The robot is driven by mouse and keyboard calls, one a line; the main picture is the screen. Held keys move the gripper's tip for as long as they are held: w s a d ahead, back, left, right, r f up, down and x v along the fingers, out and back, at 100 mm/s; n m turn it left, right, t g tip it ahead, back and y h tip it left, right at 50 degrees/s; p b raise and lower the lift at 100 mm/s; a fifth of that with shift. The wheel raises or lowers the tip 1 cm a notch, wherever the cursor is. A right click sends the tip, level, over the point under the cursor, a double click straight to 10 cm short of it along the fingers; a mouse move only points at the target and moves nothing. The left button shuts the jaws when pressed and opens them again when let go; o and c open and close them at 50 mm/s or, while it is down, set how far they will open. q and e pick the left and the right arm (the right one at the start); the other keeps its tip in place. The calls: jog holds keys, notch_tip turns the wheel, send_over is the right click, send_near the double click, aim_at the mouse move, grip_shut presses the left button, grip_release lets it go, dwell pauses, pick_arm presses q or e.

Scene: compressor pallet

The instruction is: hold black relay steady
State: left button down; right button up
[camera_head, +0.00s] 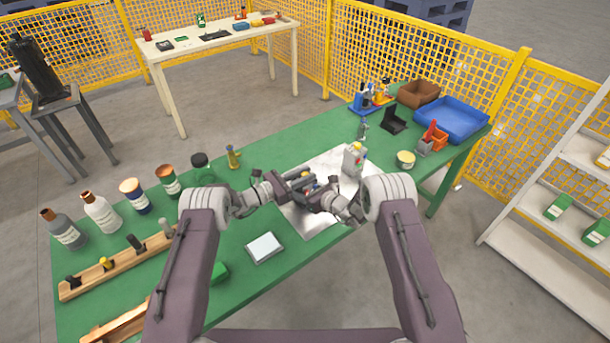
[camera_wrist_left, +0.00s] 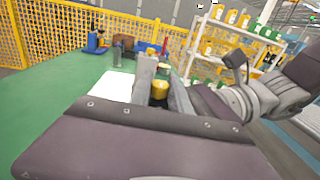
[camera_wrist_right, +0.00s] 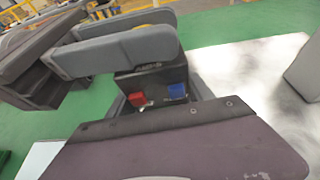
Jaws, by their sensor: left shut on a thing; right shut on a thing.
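The black relay (camera_wrist_right: 150,84) is a dark block with a red and a blue part on its face. In the right wrist view my right gripper (camera_wrist_right: 158,92) is shut around it, one finger at each side. In the head view the relay (camera_head: 304,184) is small, partly hidden between my grippers, over the pale plate. My left gripper (camera_head: 288,186) comes close from the left; its grey fingers also show in the right wrist view, just beyond the relay's top. A yellow piece (camera_wrist_left: 159,90) shows between its fingers in the left wrist view. What it holds is partly hidden.
The pale plate (camera_head: 330,161) lies on the green table (camera_head: 225,245). A light bottle (camera_head: 353,160) stands on the plate to the right. A blue bin (camera_head: 452,118) and brown bin (camera_head: 418,93) are at the far right. A wooden rack (camera_head: 115,264) and several bottles fill the left end.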

pick_arm(q)
jog(key=shift+m+g+h, duration=0.5)
jog(key=shift+m+g, duration=0.1)
jog(key=shift+g, duration=0.2)
jog(key=c, duration=1.2)
grip_release()
jog(key=v, duration=1.2)
jog(key=shift+a, duration=0.1)
